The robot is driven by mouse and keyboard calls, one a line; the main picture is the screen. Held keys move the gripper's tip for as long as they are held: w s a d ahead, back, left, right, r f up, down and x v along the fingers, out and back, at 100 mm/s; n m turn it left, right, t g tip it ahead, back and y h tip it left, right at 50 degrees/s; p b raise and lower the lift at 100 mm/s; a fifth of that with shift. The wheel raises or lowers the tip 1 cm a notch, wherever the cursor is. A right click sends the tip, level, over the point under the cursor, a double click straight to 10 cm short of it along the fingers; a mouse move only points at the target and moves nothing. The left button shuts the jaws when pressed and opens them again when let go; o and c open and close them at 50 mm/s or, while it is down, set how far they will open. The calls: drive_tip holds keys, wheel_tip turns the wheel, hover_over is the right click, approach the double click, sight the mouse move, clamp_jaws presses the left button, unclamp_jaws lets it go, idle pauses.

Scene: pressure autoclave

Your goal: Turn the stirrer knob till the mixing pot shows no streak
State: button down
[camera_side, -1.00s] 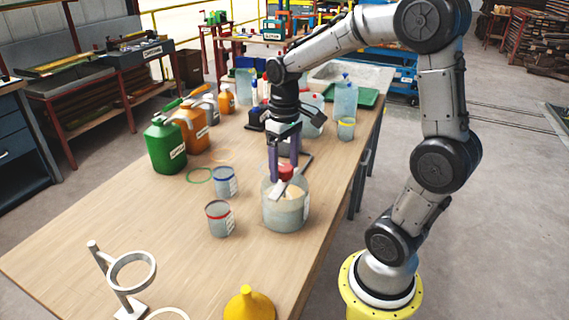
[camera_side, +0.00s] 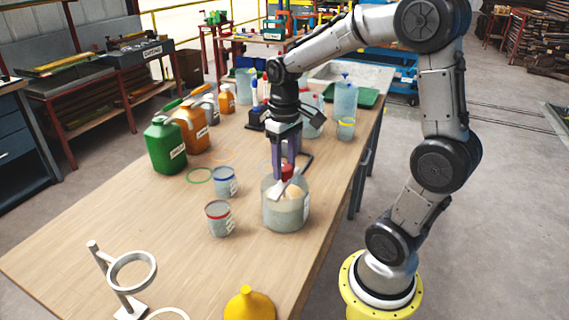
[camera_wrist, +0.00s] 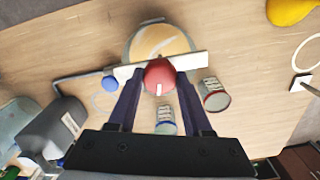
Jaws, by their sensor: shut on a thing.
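The mixing pot (camera_side: 286,214) is a grey-white translucent container near the table's right edge. It also shows in the wrist view (camera_wrist: 133,46), where pale streaks run through its tan content (camera_wrist: 160,42). The red stirrer knob (camera_wrist: 159,75) has a white mark and sits on a pale bar across the pot. It also shows in the side view (camera_side: 287,171). My gripper (camera_wrist: 159,78) points down over the pot, its two purple fingers shut on the knob. The fingers partly hide the knob in the side view.
A red-rimmed cup (camera_side: 219,219) and a blue-rimmed cup (camera_side: 225,182) stand left of the pot. A yellow funnel (camera_side: 249,306) and a ring stand (camera_side: 122,283) are at the front. Green (camera_side: 165,147) and orange (camera_side: 190,130) jugs stand further back. The table's middle left is clear.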

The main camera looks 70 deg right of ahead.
drive_tip(key=m, duration=0.4)
drive_tip(key=shift+m, duration=0.3)
drive_tip(key=m, duration=0.4)
drive_tip(key=shift+m, duration=0.3)
drive_tip(key=m, duration=1.3)
drive_tip(key=shift+m, duration=0.3)
drive_tip(key=m, duration=0.9)
drive_tip(key=shift+r, duration=0.1)
drive_tip(key=shift+m, duration=1.7)
